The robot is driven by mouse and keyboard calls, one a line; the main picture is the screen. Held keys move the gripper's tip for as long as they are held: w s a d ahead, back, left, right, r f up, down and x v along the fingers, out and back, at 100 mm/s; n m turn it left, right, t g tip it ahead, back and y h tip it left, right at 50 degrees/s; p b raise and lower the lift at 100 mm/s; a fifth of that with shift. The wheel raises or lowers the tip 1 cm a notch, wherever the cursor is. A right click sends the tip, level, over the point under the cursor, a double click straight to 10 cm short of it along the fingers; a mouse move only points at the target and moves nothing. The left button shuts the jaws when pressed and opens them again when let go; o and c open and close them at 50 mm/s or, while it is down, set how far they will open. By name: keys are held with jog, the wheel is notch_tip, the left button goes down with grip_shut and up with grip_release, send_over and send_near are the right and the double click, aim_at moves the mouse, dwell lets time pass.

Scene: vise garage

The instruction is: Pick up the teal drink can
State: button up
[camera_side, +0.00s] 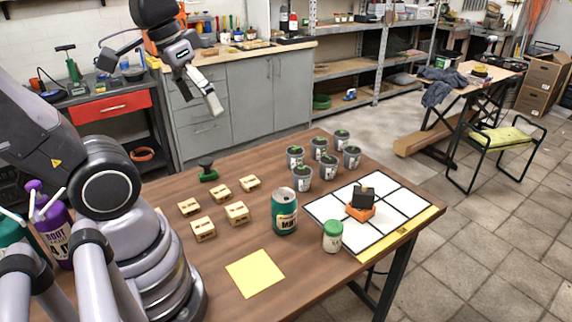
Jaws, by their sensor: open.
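The teal drink can (285,212) stands upright on the brown wooden table, near its middle. It has a pale label band and a silvery top. My gripper (213,103) is high up at the left of the picture, well above the table and apart from the can. It points downward, is open and holds nothing.
Close right of the can are a green-lidded jar (332,236) and a white grid board (395,205) bearing an orange and black object (361,203). Several small pots (330,166) stand behind. Several wooden blocks (237,212) lie left. A yellow sheet (255,273) lies in front.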

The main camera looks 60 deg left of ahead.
jog(key=w+d+f+n+g+h, duration=0.1)
jog(key=w+f+n+g+h, duration=0.4)
jog(key=f+h, duration=0.15)
jog(key=n+t+h, duration=0.8)
jog(key=n+t, duration=0.2)
jog(key=n, duration=0.4)
send_over(283, 206)
jog(key=s+a, duration=0.3)
jog(key=s, duration=0.1)
notch_tip(283, 206, down, 16)
jog(key=a+f+n+t+y, duration=0.1)
jog(key=f+n+t, duration=0.1)
jog(key=f+n, duration=0.1)
jog(key=a+f+n+t+y, duration=0.1)
jog(key=f+n+t+y, duration=0.1)
jog(key=f+n, duration=0.1)
jog(key=a+f+n+t+y, duration=0.1)
jog(key=f+n+t+y, duration=0.1)
jog(key=f+n, duration=0.1)
jog(key=shift+s+a+f+t, duration=0.1)
jog(key=shift+a+f+t, duration=0.1)
jog(key=shift+f, duration=0.2)
jog(key=shift+s+a+f+t, duration=0.1)
jog(key=shift+f+t, duration=0.1)
jog(key=shift+f, duration=0.2)
jog(key=shift+w+d+f+y, duration=0.1)
jog(key=shift+w+f+y, duration=0.05)
jog(key=shift+y, duration=0.1)
jog(key=x, duration=0.7)
jog(key=c, duration=0.9)
